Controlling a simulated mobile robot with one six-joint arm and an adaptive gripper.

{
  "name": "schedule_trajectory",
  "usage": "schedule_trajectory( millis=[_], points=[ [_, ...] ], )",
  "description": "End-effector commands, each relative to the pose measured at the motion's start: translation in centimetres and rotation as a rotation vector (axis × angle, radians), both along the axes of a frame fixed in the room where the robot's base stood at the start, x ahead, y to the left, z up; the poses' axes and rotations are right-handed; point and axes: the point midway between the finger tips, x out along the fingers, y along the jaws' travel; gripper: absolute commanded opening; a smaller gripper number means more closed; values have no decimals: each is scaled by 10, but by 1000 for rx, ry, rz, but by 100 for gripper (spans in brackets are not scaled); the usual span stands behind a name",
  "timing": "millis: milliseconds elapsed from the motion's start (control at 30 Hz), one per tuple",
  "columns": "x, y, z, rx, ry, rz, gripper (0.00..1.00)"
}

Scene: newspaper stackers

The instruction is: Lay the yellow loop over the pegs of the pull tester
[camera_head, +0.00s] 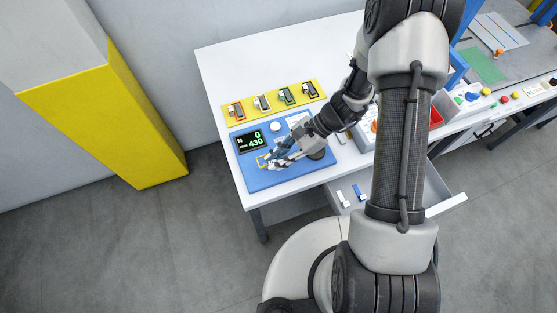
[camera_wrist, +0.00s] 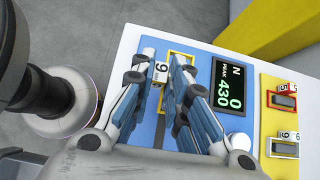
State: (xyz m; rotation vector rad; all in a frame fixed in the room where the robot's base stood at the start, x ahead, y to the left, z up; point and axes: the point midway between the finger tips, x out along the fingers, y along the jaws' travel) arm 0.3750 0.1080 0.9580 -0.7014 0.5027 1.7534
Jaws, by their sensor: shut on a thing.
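The yellow loop (camera_wrist: 182,52) is a flat rectangular band with a white number tag (camera_wrist: 160,72). In the wrist view it lies between the fingers of my gripper (camera_wrist: 164,62), which is shut on it. In the head view the loop (camera_head: 261,161) shows at the tip of my gripper (camera_head: 270,161), low over the front of the blue pull tester (camera_head: 287,181). The tester's display (camera_wrist: 230,92) reads 0 N and peak 430. The pegs cannot be made out; my fingers and the loop cover that area. I cannot tell whether the loop touches them.
A yellow rack (camera_head: 273,102) with several tagged loops stands behind the tester. A round knob (camera_head: 275,127) is on the tester. An open drawer (camera_head: 370,192) juts out at the table's front. A red bin (camera_head: 435,117) stands to the right. The table's back left is clear.

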Motion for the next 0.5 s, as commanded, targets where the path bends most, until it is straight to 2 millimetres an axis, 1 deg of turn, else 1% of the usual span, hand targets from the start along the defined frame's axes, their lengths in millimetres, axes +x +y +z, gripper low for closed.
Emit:
schedule_trajectory(
  millis=[33,100,300,500],
  points=[
    [-1,0,-9,0,2,-1,0],
    [-1,0,-13,0,1,1,0],
    [0,0,-12,0,-1,1,0],
    [0,0,-18,0,-1,1,0]
  ],
)
